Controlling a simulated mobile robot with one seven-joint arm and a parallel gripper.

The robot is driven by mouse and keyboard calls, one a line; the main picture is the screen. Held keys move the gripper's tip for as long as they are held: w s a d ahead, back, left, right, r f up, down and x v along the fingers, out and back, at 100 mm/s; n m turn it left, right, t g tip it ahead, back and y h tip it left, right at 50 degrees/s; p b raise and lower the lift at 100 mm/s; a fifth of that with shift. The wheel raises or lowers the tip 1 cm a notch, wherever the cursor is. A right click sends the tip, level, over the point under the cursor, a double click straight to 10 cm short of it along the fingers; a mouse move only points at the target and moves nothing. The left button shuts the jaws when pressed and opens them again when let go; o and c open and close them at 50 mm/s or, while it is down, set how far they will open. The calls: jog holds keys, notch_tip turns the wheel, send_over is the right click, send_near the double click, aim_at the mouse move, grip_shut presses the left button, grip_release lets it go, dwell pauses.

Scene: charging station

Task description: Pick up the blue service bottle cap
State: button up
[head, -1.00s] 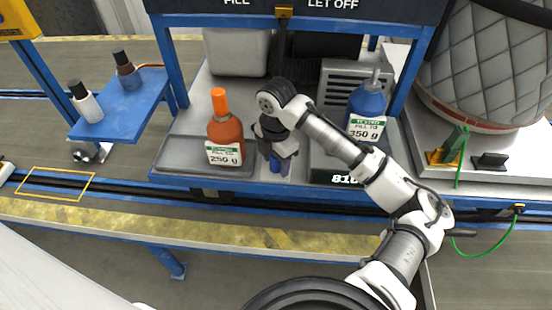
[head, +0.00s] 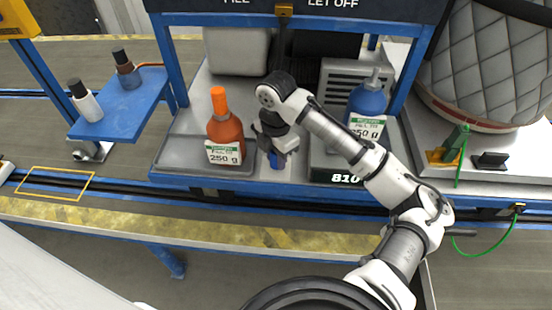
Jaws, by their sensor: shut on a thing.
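The blue service bottle cap (head: 274,161) is a small blue piece low at the front of the station's light shelf, between the orange bottle and the scale. My gripper (head: 275,154) points down from above and is shut on the cap. The gripper hides the cap's upper part. I cannot tell whether the cap still touches the shelf. A blue bottle (head: 368,101) with a grey nozzle and a white-green label stands on the scale to the right.
An orange bottle (head: 225,135) stands on a grey tray (head: 177,158) left of my gripper. The scale (head: 320,173) is close on the right. Blue posts (head: 165,62) frame the station. A blue side shelf (head: 119,118) holds two small bottles.

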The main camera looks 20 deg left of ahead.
notch_tip(320, 180, up, 19)
jog(key=shift+f+b, duration=0.1)
jog(key=shift+b, duration=0.35)
dwell(0.8)
